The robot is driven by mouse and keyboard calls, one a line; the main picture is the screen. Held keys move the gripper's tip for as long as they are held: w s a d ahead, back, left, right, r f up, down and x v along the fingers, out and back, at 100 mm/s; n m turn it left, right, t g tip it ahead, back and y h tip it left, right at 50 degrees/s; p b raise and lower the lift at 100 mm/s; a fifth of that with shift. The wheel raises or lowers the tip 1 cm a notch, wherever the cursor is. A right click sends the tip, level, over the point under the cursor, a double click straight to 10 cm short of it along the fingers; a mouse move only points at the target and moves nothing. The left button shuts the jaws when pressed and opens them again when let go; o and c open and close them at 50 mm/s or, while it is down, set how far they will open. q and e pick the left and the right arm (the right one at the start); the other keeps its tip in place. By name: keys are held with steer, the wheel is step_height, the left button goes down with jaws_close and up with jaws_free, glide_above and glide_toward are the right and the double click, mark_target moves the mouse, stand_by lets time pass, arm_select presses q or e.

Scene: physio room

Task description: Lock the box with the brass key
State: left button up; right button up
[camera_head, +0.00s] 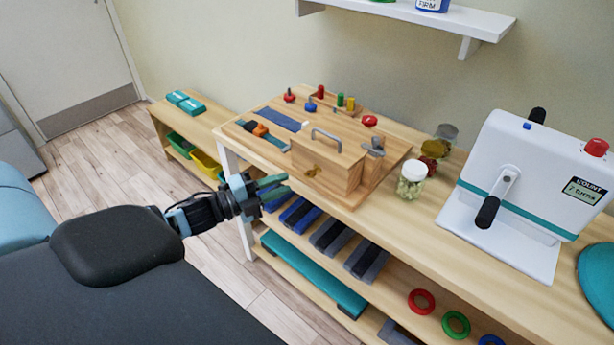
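The wooden box (327,166) with a grey handle on top stands on a wooden activity board (394,155) on the bench. A small brass-coloured piece, apparently the brass key (313,170), is at the box's front face. I cannot tell how far it sits in the lock or how it is turned. My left gripper (287,185) comes in from the left, in front of the bench, left of the box and a little lower in the picture. Its two teal fingers look apart with nothing between them, and it does not touch the box. My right gripper is not in view.
A glass jar (411,180) and a white crank machine (530,185) stand on the bench right of the board. Coloured pegs and knobs rise at the board's back. A lower shelf holds blue and grey blocks and rings (421,301). A dark padded couch (130,285) fills the lower left.

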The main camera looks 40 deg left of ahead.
mark_target(305, 176)
arm_select(q)
steer(key=shift+x, duration=3.4)
steer(key=shift+c, duration=0.5)
jaws_close()
